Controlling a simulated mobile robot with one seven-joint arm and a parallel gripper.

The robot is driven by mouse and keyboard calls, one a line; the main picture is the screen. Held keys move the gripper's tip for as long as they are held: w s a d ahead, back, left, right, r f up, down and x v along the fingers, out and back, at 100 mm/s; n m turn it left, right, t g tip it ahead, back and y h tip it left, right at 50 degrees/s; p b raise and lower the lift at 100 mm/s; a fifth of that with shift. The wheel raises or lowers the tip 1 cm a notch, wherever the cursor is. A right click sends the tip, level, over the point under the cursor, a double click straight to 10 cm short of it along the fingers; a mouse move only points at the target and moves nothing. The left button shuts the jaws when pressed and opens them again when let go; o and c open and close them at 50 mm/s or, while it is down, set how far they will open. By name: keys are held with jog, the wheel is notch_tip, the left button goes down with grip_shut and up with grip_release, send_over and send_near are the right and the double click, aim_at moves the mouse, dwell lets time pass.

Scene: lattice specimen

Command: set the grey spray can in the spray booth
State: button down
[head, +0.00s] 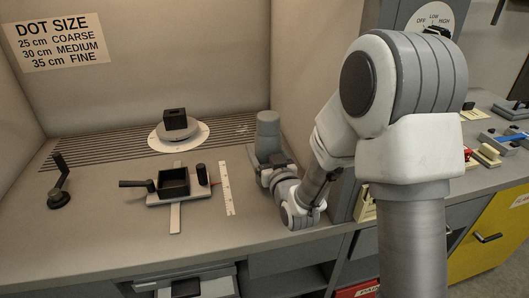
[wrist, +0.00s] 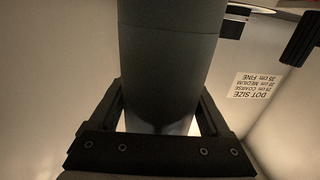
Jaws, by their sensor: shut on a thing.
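The grey spray can (head: 268,128) is upright inside the spray booth (head: 180,85), near its right wall. In the wrist view the can (wrist: 165,60) fills the space between my gripper's dark fingers. My gripper (head: 268,158) is shut on the can's lower part, with my arm reaching in from the right front. The can's base is hidden in the head view, so I cannot tell whether it touches the booth floor.
Left of the can are a white ruler strip (head: 227,188) and a dark square holder (head: 174,184) on a slide. A dark block (head: 176,119) sits on a round turntable (head: 158,137) behind them. A crank (head: 59,190) stands far left. Bare floor lies front left.

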jog(key=shift+f+b, duration=0.75)
jog(key=shift+b, duration=0.2)
grip_release()
jog(key=shift+f, duration=0.1)
jog(key=shift+r+p, duration=0.8)
jog(key=shift+p, duration=0.4)
jog(key=p+v, duration=0.2)
jog(key=v, duration=0.4)
jog(key=s+p, duration=0.1)
jog(key=p, duration=0.2)
jog(key=shift+d+p, duration=0.25)
jog(key=shift+p, duration=0.05)
